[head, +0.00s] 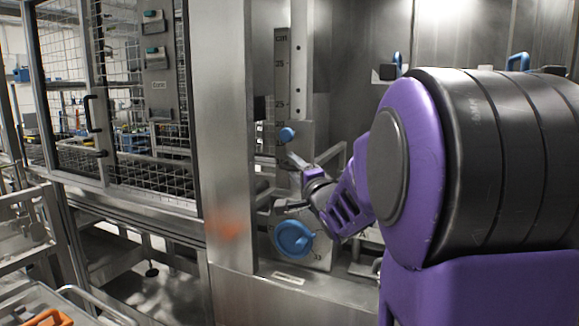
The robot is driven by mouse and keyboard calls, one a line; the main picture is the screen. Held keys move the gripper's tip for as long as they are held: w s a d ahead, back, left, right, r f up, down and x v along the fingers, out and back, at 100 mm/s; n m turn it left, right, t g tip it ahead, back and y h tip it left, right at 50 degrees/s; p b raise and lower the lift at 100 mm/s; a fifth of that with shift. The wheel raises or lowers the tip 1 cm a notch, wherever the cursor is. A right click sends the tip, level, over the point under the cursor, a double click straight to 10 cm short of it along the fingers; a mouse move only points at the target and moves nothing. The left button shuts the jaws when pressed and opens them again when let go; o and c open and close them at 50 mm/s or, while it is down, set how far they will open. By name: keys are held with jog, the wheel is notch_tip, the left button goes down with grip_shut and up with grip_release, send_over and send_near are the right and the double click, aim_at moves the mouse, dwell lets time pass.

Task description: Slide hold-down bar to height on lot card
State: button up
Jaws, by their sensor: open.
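My gripper (284,183) is open, its two fingers spread one above the other, pointing left into a steel bay. An upright scale (282,75) marked "cm" stands behind it, with 35 and 25 readable. A small blue knob (287,135) sits low on the scale, just above my upper finger and apart from it as far as I can tell. A round blue handle (294,239) on a pale plate is below my gripper. I cannot pick out the hold-down bar for certain; my arm hides part of the bay. No readable lot card shows.
A steel post (226,130) stands left of the bay. A mesh-doored cage (115,100) with black handles is further left. Blue clips (397,62) are on the back wall. An orange item (50,318) lies at the bottom left. My arm fills the right side.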

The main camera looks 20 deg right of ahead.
jog(key=shift+c, duration=0.3)
grip_shut()
jog(key=shift+r, duration=0.1)
dwell(1.2)
